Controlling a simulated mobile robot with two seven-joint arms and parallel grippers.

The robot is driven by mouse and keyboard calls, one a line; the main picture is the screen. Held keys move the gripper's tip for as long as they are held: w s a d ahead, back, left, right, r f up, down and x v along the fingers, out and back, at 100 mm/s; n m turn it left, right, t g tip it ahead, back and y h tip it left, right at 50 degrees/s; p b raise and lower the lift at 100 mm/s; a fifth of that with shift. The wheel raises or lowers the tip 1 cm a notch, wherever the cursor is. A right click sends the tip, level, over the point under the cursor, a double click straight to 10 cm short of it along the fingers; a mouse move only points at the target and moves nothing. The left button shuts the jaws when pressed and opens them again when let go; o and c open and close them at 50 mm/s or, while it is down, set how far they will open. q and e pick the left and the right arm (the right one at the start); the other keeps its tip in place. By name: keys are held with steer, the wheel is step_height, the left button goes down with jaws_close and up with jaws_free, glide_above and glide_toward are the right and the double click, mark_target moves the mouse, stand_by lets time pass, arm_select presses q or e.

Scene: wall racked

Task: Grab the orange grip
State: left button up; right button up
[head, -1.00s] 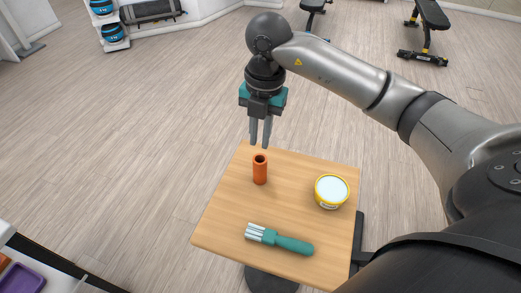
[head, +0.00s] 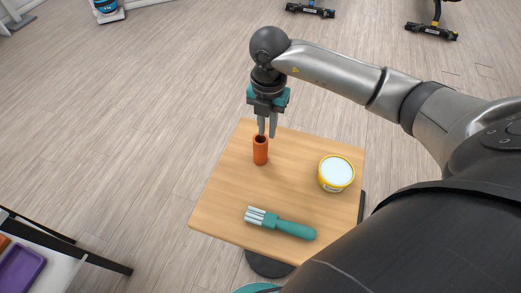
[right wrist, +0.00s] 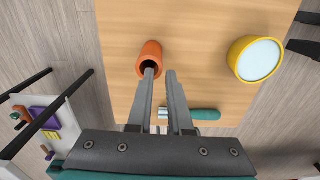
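The orange grip (head: 260,152) is a short hollow tube standing upright on the small wooden table (head: 215,195), near its far edge. It also shows in the right wrist view (right wrist: 151,52), with its open end facing the camera. My right gripper (head: 267,135) points down just above the grip. Its fingers are apart with nothing between them. In the right wrist view (right wrist: 160,72) one fingertip overlaps the grip's open end; I cannot tell if it touches or reaches inside. My left gripper is not in view.
A yellow-rimmed tub (head: 336,173) stands right of the grip. A teal-handled brush (head: 281,224) lies near the table's front edge. A purple tray (head: 20,268) sits on a rack at the lower left. The table's left part is bare.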

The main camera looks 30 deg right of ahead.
mark_target(266, 141)
step_height(266, 141, down, 5)
steer(key=shift+s+a+f+b, duration=0.1)
steer(key=shift+b, duration=0.35)
jaws_close()
stand_by(1.1)
